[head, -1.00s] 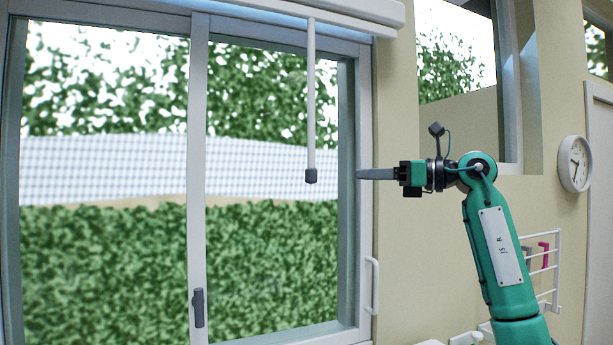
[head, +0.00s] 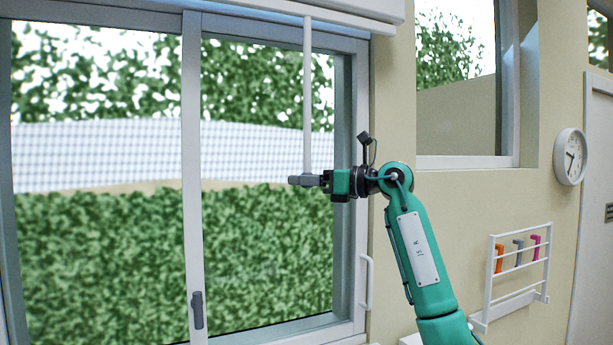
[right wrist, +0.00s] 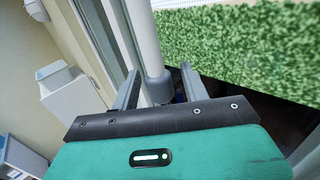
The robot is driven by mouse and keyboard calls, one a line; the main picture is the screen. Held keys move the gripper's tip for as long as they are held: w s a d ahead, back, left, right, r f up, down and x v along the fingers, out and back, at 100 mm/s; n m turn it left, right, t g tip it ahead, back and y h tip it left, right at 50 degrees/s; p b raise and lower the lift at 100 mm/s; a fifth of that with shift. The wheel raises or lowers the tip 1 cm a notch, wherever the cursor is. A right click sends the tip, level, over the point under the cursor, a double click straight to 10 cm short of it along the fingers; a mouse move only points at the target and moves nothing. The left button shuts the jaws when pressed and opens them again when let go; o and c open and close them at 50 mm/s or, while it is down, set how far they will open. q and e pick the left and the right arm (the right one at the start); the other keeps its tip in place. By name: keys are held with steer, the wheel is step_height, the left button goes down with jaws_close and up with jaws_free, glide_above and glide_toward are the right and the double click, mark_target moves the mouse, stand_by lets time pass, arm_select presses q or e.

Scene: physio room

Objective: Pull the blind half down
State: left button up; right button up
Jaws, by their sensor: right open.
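The blind's white housing (head: 350,12) runs along the top of the window; no lowered fabric shows below it. A white wand (head: 307,95) hangs down from it, with a grey end piece. My right gripper (head: 302,181) is level at the wand's lower end, reaching in from the right. In the right wrist view the wand (right wrist: 147,40) comes down between the two open fingers (right wrist: 160,82), and its grey end piece sits near the gripper's palm. I cannot tell whether either finger touches it. My left gripper is not in view.
The sliding window's frame (head: 191,150) stands behind the wand, with a dark latch (head: 197,309) and a white handle (head: 367,283). A wall rack (head: 517,270) with coloured items and a clock (head: 570,157) are to the right. The space left of the gripper is clear.

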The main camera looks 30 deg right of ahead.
jaws_close()
step_height(320, 180, down, 34)
steer(key=b, duration=2.2)
jaws_free()
steer(key=shift+d, duration=0.1)
